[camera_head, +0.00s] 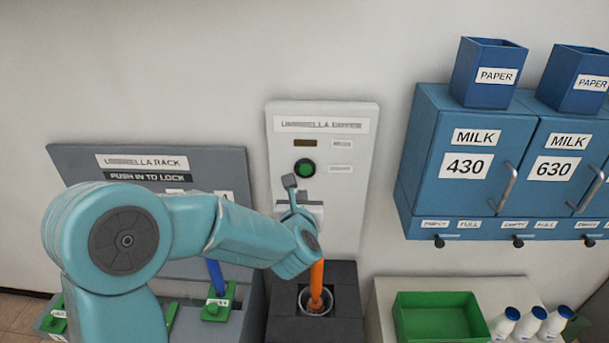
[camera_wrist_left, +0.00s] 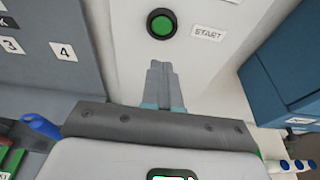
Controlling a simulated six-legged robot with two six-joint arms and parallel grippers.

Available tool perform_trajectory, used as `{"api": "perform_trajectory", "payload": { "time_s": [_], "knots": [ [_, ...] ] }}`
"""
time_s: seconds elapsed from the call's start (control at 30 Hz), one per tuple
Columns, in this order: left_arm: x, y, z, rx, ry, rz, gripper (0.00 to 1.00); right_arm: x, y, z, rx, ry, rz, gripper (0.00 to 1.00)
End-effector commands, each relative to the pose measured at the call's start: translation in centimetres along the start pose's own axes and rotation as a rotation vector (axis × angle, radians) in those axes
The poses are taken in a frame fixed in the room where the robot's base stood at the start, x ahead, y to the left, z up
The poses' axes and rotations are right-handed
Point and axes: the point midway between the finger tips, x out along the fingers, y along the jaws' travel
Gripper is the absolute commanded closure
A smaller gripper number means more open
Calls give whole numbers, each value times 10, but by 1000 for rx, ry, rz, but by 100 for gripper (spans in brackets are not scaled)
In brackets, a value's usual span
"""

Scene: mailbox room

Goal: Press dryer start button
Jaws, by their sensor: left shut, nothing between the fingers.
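The green dryer start button (camera_head: 304,168) sits in a dark ring on the white umbrella dryer panel (camera_head: 348,215). In the left wrist view the button (camera_wrist_left: 161,24) is near the top, beside a START label (camera_wrist_left: 207,33). My left gripper (camera_head: 289,181) is just below the button in the head view, apart from it as far as I can tell. In the left wrist view its fingers (camera_wrist_left: 158,68) are together and empty, pointing up toward the button. An orange umbrella (camera_head: 317,283) stands in the dark dryer base below. My right gripper is not in view.
A grey umbrella rack (camera_head: 90,160) with a blue umbrella (camera_head: 216,276) is at left. Blue milk lockers (camera_head: 425,150) with two paper bins (camera_head: 480,90) are at right. A green tray (camera_head: 440,315) and white bottles (camera_head: 530,322) stand below them.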

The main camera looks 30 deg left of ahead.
Motion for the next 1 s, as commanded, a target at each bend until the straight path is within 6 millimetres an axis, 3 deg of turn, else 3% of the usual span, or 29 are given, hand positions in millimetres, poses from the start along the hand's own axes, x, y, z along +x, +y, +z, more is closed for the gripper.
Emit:
{"api": "perform_trajectory", "payload": {
  "time_s": [0.3,0.5,0.7,1.0],
  "knots": [
    [71,0,2,0,1,5,100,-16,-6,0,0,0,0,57],
    [103,-1,9,0,0,3,100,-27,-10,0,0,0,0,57],
    [119,-1,13,-1,1,2,100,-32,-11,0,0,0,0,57],
    [120,-1,12,-1,0,2,100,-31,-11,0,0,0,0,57]
  ]
}}
